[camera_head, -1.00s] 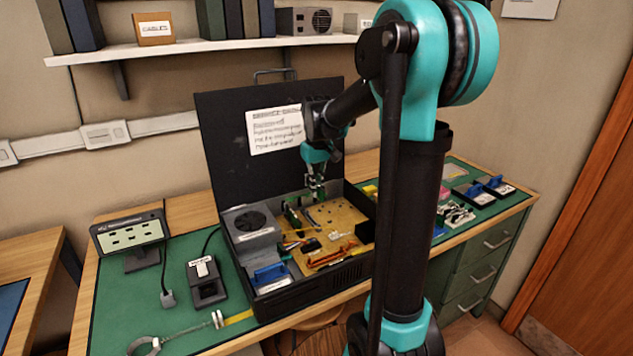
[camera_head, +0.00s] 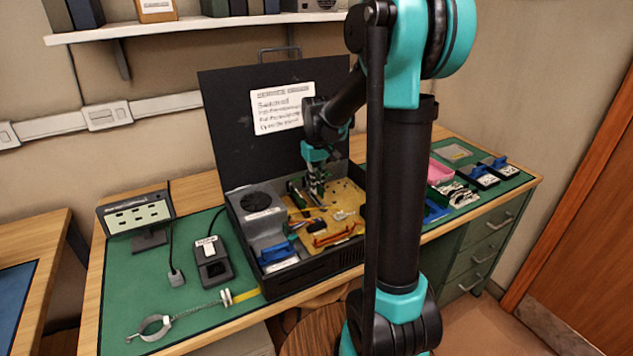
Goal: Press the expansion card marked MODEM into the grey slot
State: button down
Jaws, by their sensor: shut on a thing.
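My gripper (camera_head: 316,186) points down into the open black computer case (camera_head: 318,276) on the bench. It is shut on a small green card (camera_head: 310,196), held upright at or just above the tan board (camera_head: 340,198). Any MODEM marking is too small to read. Another upright green piece (camera_head: 294,193) stands just left of the gripper. Small slots and connectors lie on the board below. I cannot tell the grey slot apart, nor whether the card touches it.
A metal power supply box (camera_head: 253,205) and a blue part (camera_head: 277,252) fill the case's left side. The raised lid (camera_head: 225,115) stands behind. Trays and parts (camera_head: 462,192) lie right.

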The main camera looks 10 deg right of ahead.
jog(key=shift+f, duration=1.75)
dwell(2.5)
jog(key=c, duration=1.6)
grip_release()
jog(key=shift+o, duration=1.4)
jog(key=shift+r, duration=0.65)
jog(key=shift+r, duration=2.95)
